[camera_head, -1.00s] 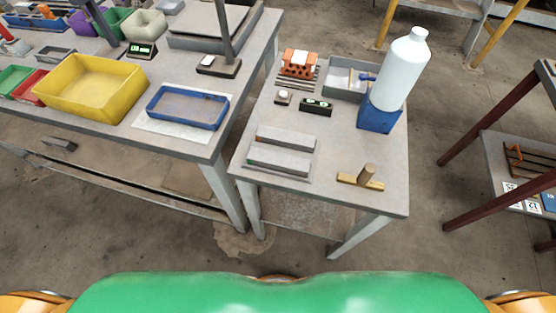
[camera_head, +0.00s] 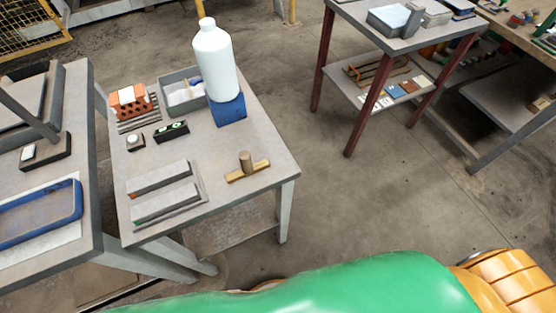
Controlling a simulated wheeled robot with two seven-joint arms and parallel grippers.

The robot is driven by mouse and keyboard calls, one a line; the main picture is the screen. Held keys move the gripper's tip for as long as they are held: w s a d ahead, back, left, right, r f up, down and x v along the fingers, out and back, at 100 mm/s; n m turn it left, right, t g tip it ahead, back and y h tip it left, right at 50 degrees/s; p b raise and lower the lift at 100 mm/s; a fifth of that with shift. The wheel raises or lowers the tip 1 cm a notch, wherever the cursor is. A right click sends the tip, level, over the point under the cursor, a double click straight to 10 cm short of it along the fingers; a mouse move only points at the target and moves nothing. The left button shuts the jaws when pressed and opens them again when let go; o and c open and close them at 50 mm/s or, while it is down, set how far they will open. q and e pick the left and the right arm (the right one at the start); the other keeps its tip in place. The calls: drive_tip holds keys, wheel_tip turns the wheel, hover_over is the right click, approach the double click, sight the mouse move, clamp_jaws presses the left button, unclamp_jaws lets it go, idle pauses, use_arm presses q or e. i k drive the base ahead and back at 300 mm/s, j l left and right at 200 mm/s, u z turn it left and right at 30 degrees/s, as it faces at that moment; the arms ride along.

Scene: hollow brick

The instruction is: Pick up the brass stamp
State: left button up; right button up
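The brass stamp (camera_head: 247,172) lies near the right front corner of the small grey table (camera_head: 228,196). It has a flat brass bar and an upright, brownish round handle. Nothing touches it except the table top. Neither of my grippers shows in the head view; only my green body and part of an orange arm joint are at the bottom edge.
The small table also bears two grey bars (camera_head: 163,190) on a plate, a black level (camera_head: 171,132), an orange hollow brick (camera_head: 131,101), a grey tray (camera_head: 183,90), and a white bottle (camera_head: 216,62) on a blue block (camera_head: 228,109). Open floor lies to the right.

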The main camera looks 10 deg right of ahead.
sight(248, 169)
drive_tip(key=j+z, duration=0.4)
drive_tip(key=k+j+z, duration=0.15)
drive_tip(key=z, duration=0.3)
drive_tip(key=k+j+z, duration=0.1)
drive_tip(key=j+z, duration=0.15)
drive_tip(key=z, duration=0.15)
